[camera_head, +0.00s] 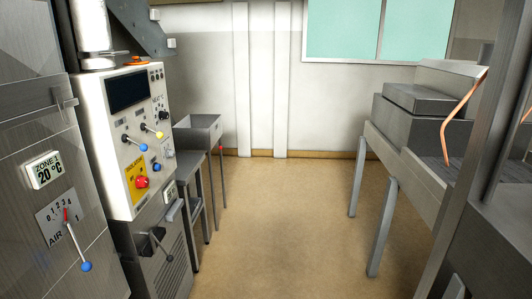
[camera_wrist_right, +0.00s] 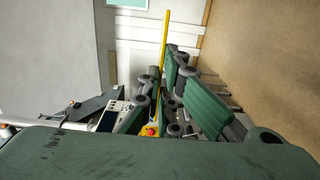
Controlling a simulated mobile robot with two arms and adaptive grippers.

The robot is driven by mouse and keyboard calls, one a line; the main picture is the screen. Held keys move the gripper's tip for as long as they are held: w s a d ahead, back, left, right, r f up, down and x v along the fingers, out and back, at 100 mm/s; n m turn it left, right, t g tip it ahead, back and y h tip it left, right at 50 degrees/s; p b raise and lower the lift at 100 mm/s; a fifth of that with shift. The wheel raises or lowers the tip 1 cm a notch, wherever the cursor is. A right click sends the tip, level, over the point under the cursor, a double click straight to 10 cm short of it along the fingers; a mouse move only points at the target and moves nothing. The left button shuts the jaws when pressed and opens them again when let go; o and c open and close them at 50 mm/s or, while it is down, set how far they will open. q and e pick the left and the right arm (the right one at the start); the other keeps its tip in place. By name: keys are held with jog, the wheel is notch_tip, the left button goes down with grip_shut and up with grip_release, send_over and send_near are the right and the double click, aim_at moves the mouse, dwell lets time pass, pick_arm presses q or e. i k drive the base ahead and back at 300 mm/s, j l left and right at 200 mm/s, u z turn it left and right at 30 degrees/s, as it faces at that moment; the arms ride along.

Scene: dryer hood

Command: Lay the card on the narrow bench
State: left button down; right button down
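A thin yellow strip (camera_wrist_right: 164,45), which looks like the card seen edge-on, stands up between the fingers of my right gripper (camera_wrist_right: 162,88) in the right wrist view. The dark finger links lie close on both sides of it, so the gripper appears shut on it. The card's face is hidden. In the head view, a narrow grey metal bench (camera_head: 187,165) stands beside the control console at the left; its top is partly hidden by the console. Neither gripper shows in the head view.
The white control console (camera_head: 125,130) and grey dryer cabinet (camera_head: 35,170) line the left. A grey tray-like stand (camera_head: 200,130) is behind the bench. A long metal table (camera_head: 400,160) with a grey box (camera_head: 420,115) runs along the right. The tan floor (camera_head: 270,225) between is clear.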

aim_at(191, 165)
jog(key=i, duration=0.85)
jog(key=i+u, duration=0.1)
jog(key=i, duration=0.8)
jog(key=i+l+u, duration=0.1)
jog(key=i+u, duration=0.3)
jog(key=i+l+u, duration=0.25)
jog(key=i+u, duration=0.2)
jog(key=i+l+u, duration=0.6)
jog(key=l+u, duration=0.25)
jog(key=i+l+u, duration=0.3)
jog(key=l+u, duration=0.25)
jog(key=l, duration=0.3)
jog(key=i+l+u, duration=0.1)
jog(key=l+u, duration=0.2)
jog(key=l, duration=0.15)
jog(key=l+u, duration=0.3)
jog(key=l, duration=0.2)
